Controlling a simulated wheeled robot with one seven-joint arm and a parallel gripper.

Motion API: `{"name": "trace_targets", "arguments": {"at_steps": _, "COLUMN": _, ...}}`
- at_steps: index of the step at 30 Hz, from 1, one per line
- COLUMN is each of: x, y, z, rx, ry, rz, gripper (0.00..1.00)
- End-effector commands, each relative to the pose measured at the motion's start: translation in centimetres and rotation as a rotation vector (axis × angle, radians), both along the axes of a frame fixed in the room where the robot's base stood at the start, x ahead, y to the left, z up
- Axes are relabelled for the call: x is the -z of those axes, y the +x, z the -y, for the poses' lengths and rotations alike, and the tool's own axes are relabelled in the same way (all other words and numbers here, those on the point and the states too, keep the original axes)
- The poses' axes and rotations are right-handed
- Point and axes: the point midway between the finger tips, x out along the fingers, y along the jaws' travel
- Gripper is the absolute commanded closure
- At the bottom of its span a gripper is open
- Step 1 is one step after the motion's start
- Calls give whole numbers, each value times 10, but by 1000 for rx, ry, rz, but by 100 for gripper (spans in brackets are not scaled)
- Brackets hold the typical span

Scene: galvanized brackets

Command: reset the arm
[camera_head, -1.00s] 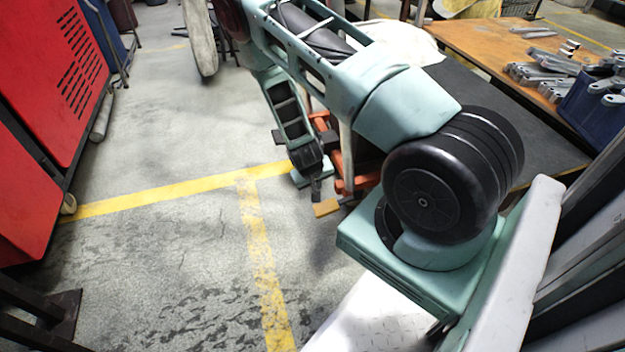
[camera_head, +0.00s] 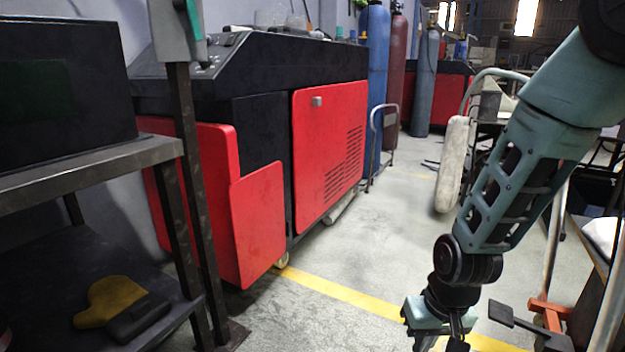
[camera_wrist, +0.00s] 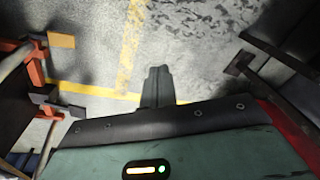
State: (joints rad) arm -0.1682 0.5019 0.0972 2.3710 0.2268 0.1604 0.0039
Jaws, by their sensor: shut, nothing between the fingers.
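My gripper (camera_head: 455,342) hangs at the lower right of the head view, at the end of my teal and black arm, partly cut off by the bottom edge. In the wrist view its dark fingers (camera_wrist: 158,78) are together, with nothing held. They point out over bare grey floor with yellow lines. No bracket shows in either current view.
A red and black machine (camera_head: 330,150) stands left of centre, with gas cylinders (camera_head: 372,80) behind it. A dark metal shelf (camera_head: 90,165) is at the near left. Orange-footed stands (camera_wrist: 38,72) are at the left of the wrist view. Floor between is open.

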Motion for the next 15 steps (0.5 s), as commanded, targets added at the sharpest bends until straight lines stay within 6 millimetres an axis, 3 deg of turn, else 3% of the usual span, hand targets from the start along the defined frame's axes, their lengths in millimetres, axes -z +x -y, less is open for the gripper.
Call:
{"name": "trace_targets", "arguments": {"at_steps": 1, "x": -23, "y": -14, "z": -20, "rx": -71, "ry": 15, "rz": 3, "gripper": 100}}
{"name": "trace_targets", "arguments": {"at_steps": 3, "x": -48, "y": -38, "z": -41, "rx": -166, "ry": 24, "rz": -8, "gripper": 100}}
{"name": "trace_targets", "arguments": {"at_steps": 6, "x": -80, "y": -73, "z": -62, "rx": -296, "ry": 20, "rz": -20, "gripper": 100}}
{"name": "trace_targets", "arguments": {"at_steps": 15, "x": -131, "y": -155, "z": -78, "rx": -563, "ry": -46, "rz": -32, "gripper": 100}}
